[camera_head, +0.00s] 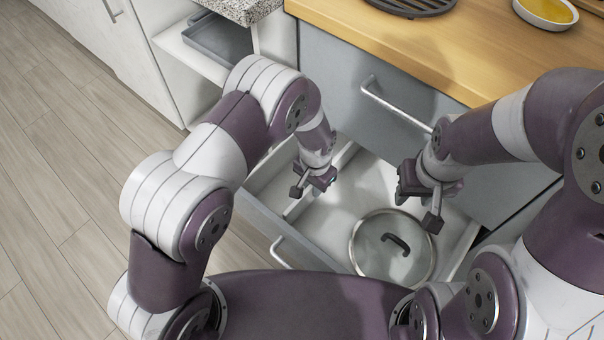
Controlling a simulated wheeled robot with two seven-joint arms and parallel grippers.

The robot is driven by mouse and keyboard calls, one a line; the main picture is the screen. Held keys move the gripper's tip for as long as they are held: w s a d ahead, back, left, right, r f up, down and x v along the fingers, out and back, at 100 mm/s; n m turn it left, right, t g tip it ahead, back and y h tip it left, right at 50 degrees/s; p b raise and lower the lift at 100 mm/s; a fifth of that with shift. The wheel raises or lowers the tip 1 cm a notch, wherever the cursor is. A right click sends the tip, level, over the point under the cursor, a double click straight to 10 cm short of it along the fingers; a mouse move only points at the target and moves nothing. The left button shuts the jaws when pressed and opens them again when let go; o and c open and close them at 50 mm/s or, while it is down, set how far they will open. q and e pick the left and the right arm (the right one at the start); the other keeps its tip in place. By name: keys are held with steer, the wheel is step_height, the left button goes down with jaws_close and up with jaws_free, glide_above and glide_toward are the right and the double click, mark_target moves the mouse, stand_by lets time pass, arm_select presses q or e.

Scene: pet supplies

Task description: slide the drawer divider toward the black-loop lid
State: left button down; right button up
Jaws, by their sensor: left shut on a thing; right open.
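The lid with a black loop handle (366,246) lies flat on the right side of the open drawer (345,202). It is round, glassy and has a metal rim. The white drawer divider (300,207) runs front to back in the drawer's left part, left of the lid and apart from it. My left gripper (311,192) is shut on the divider from above; its fingers hide part of it. My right gripper (418,207) is open and empty above the drawer, over the lid's upper right side.
A closed grey drawer with a bar handle (392,104) is above, under the wooden countertop (455,62). A dark trivet (411,6) and a yellow-filled dish (546,12) are on the countertop. A grey tray (217,40) sits on a shelf at upper left. The wooden floor at left is clear.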

arm_select(q)
steer(key=s+d, duration=0.1)
steer(key=d, duration=0.1)
steer(key=s+d+p, duration=0.1)
steer(key=s+d, duration=0.3)
steer(key=d, duration=0.1)
steer(key=c, duration=1.2)
jaws_free()
steer(key=shift+a, duration=0.1)
steer(key=shift+o, duration=0.2)
steer(key=shift+r, duration=0.1)
step_height(320, 180, up, 13)
steer(key=p, duration=0.4)
steer(key=shift+f, duration=0.2)
